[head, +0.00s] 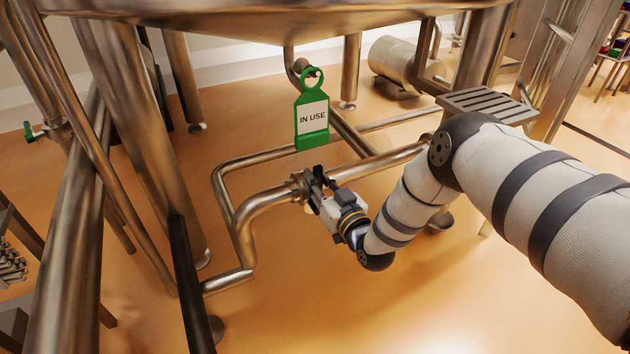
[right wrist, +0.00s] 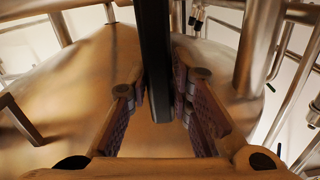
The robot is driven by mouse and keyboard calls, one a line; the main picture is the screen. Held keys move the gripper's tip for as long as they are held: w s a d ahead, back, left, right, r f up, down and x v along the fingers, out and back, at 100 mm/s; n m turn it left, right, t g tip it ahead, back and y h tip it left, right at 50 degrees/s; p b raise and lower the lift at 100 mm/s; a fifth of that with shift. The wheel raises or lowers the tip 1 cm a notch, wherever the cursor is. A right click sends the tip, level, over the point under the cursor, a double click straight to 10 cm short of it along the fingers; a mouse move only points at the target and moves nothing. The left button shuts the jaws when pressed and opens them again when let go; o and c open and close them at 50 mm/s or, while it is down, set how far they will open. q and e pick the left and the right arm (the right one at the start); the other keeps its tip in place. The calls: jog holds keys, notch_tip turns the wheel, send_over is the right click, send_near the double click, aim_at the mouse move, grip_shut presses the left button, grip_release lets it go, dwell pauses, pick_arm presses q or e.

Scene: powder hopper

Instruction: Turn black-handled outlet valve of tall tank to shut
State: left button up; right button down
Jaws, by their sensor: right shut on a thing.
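The tall tank (head: 250,22) shows its metal underside and legs across the top of the head view. Steel outlet pipes (head: 265,200) run below it, with a valve (head: 299,185) in the middle. My right gripper (head: 316,180) is at this valve, and its fingers hide most of the handle there. In the right wrist view, the black handle (right wrist: 155,50) is a dark bar running up the picture between the fingers (right wrist: 166,92). The right gripper is shut on it. How the handle stands to the pipe is hard to tell. My left gripper is not in view.
A green "IN USE" tag (head: 312,118) hangs from a pipe just behind the valve. Tank legs (head: 140,130) and a dark post (head: 190,285) stand at the left. A small green-handled valve (head: 36,131) is at far left. Orange floor (head: 440,310) is open in front.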

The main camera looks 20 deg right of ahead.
jog(key=shift+d+r+h, duration=0.15)
jog(key=shift+d+h, duration=0.15)
jog(key=shift+d, duration=0.45)
jog(key=c, duration=1.8)
grip_release()
jog(key=shift+m, duration=0.3)
jog(key=o, duration=0.3)
jog(key=shift+d, duration=0.2)
jog(key=shift+a, duration=0.15)
jog(key=s, duration=1.2)
